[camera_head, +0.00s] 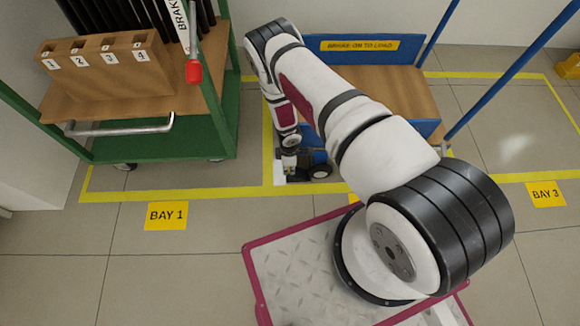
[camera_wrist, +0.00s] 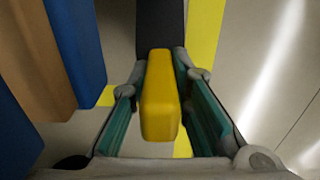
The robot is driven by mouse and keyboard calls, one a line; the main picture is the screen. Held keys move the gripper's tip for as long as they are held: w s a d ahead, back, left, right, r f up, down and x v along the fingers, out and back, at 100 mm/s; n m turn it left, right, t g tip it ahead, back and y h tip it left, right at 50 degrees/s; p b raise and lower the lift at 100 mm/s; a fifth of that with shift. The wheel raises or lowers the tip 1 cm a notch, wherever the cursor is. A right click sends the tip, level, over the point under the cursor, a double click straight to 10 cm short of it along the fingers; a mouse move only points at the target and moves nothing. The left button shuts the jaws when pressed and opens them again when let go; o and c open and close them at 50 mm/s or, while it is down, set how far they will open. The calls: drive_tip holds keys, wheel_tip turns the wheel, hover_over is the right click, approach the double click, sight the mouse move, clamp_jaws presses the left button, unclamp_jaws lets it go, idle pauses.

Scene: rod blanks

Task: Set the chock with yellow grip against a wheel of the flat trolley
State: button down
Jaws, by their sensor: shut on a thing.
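The chock's yellow grip (camera_wrist: 160,95) sits between the two teal pads of my gripper (camera_wrist: 162,108) in the wrist view, and the gripper is shut on it. The chock's dark body (camera_wrist: 160,25) extends beyond the grip. In the head view my gripper (camera_head: 291,164) is low near the floor, at the left front corner of the blue flat trolley (camera_head: 370,48). A dark wheel (camera_head: 320,171) of that trolley shows just right of the gripper. My arm covers part of the trolley's deck and front. Whether the chock touches the wheel cannot be told.
A green trolley (camera_head: 222,118) with a wooden numbered block (camera_head: 105,65) and a red-tipped brake lever (camera_head: 194,72) stands to the left. Yellow floor lines and signs mark the bays. A yellow object (camera_head: 569,67) is at the right edge. Floor in front of the green trolley is clear.

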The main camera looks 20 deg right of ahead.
drive_tip(key=shift+s+d, duration=0.25)
drive_tip(key=shift+d, duration=0.1)
drive_tip(key=c, duration=1.5)
unclamp_jaws()
drive_tip(key=shift+d, duration=0.1)
drive_tip(key=shift+o, duration=0.4)
drive_tip(key=shift+s+d, duration=0.1)
drive_tip(key=r, duration=1.1)
drive_tip(key=shift+w+a+r, duration=0.1)
drive_tip(key=shift+w+a, duration=0.15)
drive_tip(key=shift+a, duration=0.1)
drive_tip(key=shift+a+r, duration=0.1)
drive_tip(key=shift+r, duration=0.35)
